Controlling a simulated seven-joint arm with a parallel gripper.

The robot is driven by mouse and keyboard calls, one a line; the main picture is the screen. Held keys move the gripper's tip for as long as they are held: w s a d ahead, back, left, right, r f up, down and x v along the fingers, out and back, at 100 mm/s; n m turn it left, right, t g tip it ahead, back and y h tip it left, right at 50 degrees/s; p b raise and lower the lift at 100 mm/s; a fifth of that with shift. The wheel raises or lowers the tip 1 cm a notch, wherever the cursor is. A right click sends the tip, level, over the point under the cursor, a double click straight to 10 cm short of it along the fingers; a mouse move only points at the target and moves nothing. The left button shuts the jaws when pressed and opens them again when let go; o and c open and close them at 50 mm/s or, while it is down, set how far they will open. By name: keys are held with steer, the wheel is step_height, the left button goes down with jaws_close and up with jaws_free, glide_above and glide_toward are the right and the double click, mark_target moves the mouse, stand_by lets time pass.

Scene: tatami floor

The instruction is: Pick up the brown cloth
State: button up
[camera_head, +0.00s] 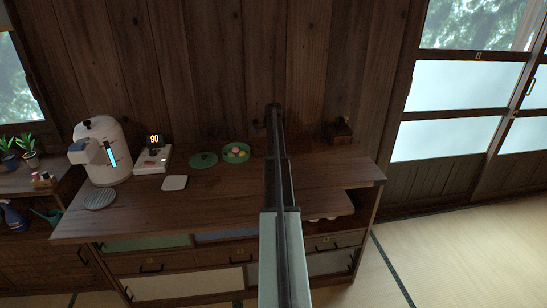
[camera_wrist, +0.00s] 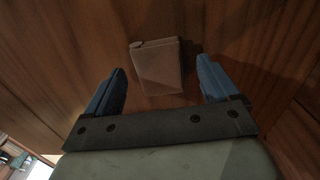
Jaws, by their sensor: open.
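The brown cloth (camera_wrist: 157,68) lies folded in a roughly square pad on a wooden surface in the wrist view, one corner slightly raised. My gripper (camera_wrist: 160,66) is open, with its two blue fingers on either side of the cloth in the picture. A gap shows between each finger and the cloth, and I see no contact. The cloth's near edge is close to the gripper's dark crossbar. In the head view I cannot make out the cloth or the fingers; my arm covers the middle of the counter.
On the wooden counter (camera_head: 215,205) stand a white machine (camera_head: 108,160), a device reading 90 (camera_head: 152,159), a white square (camera_head: 174,183), a green lid (camera_head: 204,159) and a green bowl with colored balls (camera_head: 236,153). A small dark box (camera_head: 338,131) stands at the back right. The front middle is clear.

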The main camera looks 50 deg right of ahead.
steer(key=shift+f, duration=0.2)
steer(key=c, duration=1.1)
steer(key=shift+c, duration=0.2)
steer(key=shift+r, duration=0.1)
step_height(320, 180, up, 10)
